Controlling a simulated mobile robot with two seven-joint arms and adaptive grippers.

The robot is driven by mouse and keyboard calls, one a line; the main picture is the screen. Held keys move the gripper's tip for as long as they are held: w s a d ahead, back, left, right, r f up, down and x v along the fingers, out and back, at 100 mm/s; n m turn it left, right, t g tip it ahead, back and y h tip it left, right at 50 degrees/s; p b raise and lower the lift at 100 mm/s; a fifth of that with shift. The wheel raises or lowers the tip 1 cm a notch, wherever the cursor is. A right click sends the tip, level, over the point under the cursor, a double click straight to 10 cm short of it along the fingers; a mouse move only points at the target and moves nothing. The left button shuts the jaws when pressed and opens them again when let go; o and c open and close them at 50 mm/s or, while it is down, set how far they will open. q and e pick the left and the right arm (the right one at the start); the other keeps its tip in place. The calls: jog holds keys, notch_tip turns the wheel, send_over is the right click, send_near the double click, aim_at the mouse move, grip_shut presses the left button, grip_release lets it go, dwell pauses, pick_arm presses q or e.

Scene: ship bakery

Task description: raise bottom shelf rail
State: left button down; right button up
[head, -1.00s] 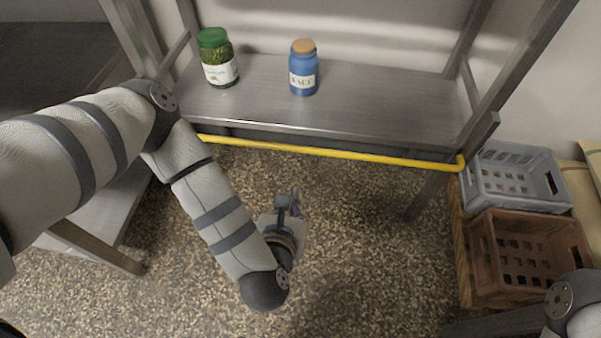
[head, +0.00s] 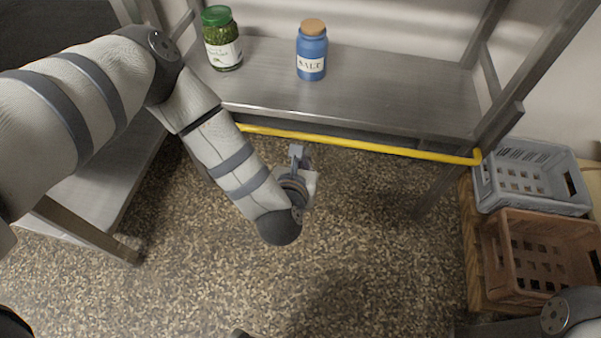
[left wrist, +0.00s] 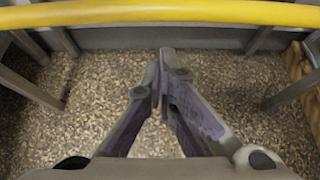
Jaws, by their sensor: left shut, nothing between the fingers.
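The yellow rail (head: 360,145) runs across the front of the metal shelf (head: 400,105), just below its front edge. In the left wrist view the yellow rail (left wrist: 160,13) crosses the top of the picture, beyond the fingertips. My left gripper (head: 297,150) is close to the rail, near its middle-left part, on the near side. In the left wrist view my left gripper (left wrist: 160,80) is shut and empty, with the fingers meeting at their tips. A gap shows between the fingertips and the rail there. The right gripper is not in view.
A green-lidded jar (head: 222,40) and a blue salt jar (head: 312,52) stand on the shelf. A grey crate (head: 530,178) and a brown crate (head: 535,255) stand at the right. The speckled floor (head: 350,260) is clear in front.

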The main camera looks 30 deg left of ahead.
pick_arm(q)
jog(key=shift+w+r, duration=0.1)
jog(key=shift+r, duration=1)
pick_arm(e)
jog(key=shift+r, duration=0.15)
pick_arm(q)
notch_tip(320, 180, up, 10)
jog(key=p, duration=0.8)
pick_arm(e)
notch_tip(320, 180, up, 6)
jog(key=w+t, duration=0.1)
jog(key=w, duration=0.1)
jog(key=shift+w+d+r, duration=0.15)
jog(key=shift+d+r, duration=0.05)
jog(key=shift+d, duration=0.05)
pick_arm(q)
jog(key=shift+w+a+f, duration=0.1)
